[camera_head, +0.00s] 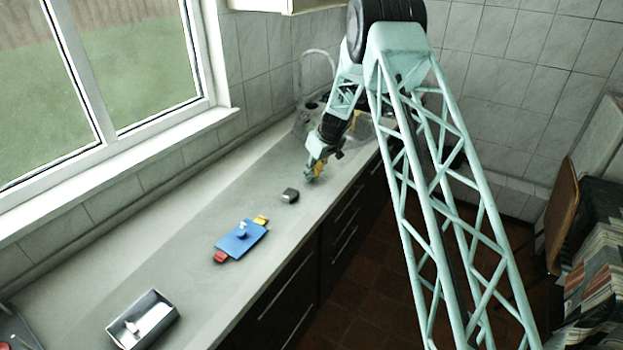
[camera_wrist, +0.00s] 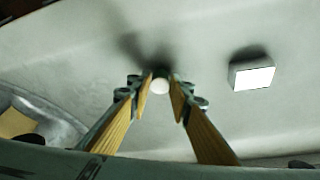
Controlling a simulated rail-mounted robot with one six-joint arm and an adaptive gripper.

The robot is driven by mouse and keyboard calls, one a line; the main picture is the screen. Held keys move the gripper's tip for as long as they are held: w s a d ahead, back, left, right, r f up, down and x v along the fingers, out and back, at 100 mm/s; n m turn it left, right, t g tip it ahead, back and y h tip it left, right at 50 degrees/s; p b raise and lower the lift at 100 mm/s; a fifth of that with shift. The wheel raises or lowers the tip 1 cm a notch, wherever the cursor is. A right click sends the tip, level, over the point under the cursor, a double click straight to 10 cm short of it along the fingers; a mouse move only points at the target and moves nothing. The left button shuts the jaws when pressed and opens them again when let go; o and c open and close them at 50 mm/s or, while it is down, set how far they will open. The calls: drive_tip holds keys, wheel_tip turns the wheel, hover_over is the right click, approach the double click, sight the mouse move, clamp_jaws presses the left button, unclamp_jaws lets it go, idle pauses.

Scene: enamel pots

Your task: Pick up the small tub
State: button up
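The small tub (camera_wrist: 160,85) seems to be the small round thing with a white top and a greenish edge in the wrist view. It shows between the two yellow fingertips of my gripper (camera_wrist: 161,88), which appear right up against both its sides. Whether they press on it or only stand around it, I cannot tell. In the head view my gripper (camera_head: 311,176) points down, low at the counter's far part. The tub cannot be made out there; the gripper seems to hide it.
A dark small box (camera_head: 290,195) stands on the counter (camera_head: 200,268) near my gripper; it shows light-topped in the wrist view (camera_wrist: 252,76). A blue board (camera_head: 241,240) with red and yellow ends lies nearer. A grey tray (camera_head: 143,320) holds white things. A sink area lies behind my gripper.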

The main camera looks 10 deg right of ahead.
drive_tip(key=c, duration=0.3)
drive_tip(key=shift+r, duration=0.1)
drive_tip(key=shift+r, duration=1.55)
drive_tip(key=shift+s+r, duration=0.1)
drive_tip(key=shift+r, duration=0.05)
drive_tip(key=s+a+b, duration=0.1)
drive_tip(key=s, duration=0.4)
drive_tip(key=s+a+r, duration=0.1)
drive_tip(key=s, duration=0.4)
drive_tip(key=s+a+b, duration=0.1)
drive_tip(key=s+a, duration=0.1)
drive_tip(key=s, duration=0.3)
drive_tip(key=shift+s+a+r+b, duration=0.1)
drive_tip(key=shift+r+b, duration=0.1)
drive_tip(key=shift+b, duration=0.1)
